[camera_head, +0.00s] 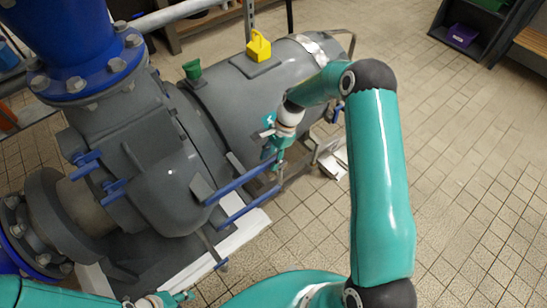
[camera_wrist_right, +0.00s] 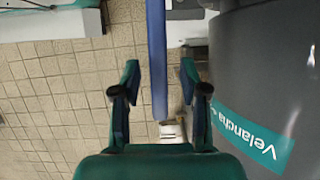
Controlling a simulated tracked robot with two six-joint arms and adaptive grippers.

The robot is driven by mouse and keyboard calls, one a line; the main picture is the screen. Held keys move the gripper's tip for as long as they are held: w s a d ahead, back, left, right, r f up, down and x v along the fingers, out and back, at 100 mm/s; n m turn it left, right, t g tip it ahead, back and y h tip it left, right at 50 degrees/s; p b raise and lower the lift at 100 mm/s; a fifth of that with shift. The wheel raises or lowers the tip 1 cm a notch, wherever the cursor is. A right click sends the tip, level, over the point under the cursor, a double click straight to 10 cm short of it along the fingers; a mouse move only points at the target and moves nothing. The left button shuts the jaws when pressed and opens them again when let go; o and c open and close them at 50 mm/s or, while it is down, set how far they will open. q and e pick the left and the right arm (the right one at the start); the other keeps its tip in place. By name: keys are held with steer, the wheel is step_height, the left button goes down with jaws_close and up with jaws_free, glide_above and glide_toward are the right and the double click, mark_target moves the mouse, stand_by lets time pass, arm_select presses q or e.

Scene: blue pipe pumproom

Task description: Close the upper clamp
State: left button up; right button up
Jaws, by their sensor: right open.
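The upper clamp shows as a blue bar (camera_head: 238,184) on the right side of the grey pump (camera_head: 172,180). A second blue bar (camera_head: 248,208) runs below it, roughly parallel. My right gripper (camera_head: 277,160) is at the far end of the upper bar. In the right wrist view, a blue bar (camera_wrist_right: 157,50) runs between the spread fingers of my right gripper (camera_wrist_right: 158,75), with a gap on both sides. The gripper is open and not shut on it. My left gripper (camera_head: 172,299) shows only partly at the bottom edge, and its fingers are unclear.
A yellow part (camera_head: 259,46) and a green cap (camera_head: 192,70) sit on top of the pump. A large blue pipe (camera_head: 75,40) rises at upper left. Tiled floor (camera_head: 465,170) lies open on the right. A dark shelf (camera_head: 470,30) stands at the back right.

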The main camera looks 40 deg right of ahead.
steer(key=shift+a+f, duration=0.1)
steer(key=shift+f, duration=0.1)
jaws_close()
stand_by(0.3)
